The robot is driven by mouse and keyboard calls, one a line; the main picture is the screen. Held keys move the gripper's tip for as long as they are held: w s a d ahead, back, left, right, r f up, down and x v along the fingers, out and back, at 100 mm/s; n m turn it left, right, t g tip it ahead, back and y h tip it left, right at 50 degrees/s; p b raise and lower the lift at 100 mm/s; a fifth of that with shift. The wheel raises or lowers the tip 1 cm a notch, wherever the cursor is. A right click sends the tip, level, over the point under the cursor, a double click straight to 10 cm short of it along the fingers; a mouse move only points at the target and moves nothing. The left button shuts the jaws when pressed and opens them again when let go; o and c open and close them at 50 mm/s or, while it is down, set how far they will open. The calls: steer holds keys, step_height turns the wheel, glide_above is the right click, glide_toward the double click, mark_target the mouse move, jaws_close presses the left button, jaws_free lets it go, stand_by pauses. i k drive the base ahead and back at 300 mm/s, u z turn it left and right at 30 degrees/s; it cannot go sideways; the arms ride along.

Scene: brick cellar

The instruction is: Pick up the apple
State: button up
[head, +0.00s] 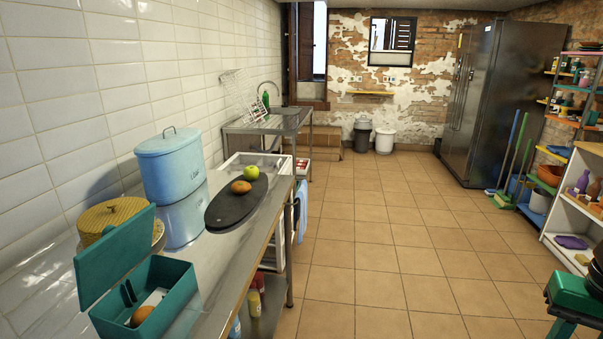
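A green-yellow apple (251,172) lies on a dark oval board (225,208) on the metal counter to the left. An orange-brown fruit (241,187) lies just in front of it on the same board.
A blue lidded container (172,165) stands on the counter left of the board. An open teal box (165,295) with a round orange item inside is nearer, beside a yellow woven lid (116,217). The tiled floor (375,240) right of the counter is clear. Shelves (578,210) stand at the right.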

mark_target(251, 173)
steer(key=z, duration=1.4)
steer(key=i, duration=2.5)
steer(key=u, duration=3.5)
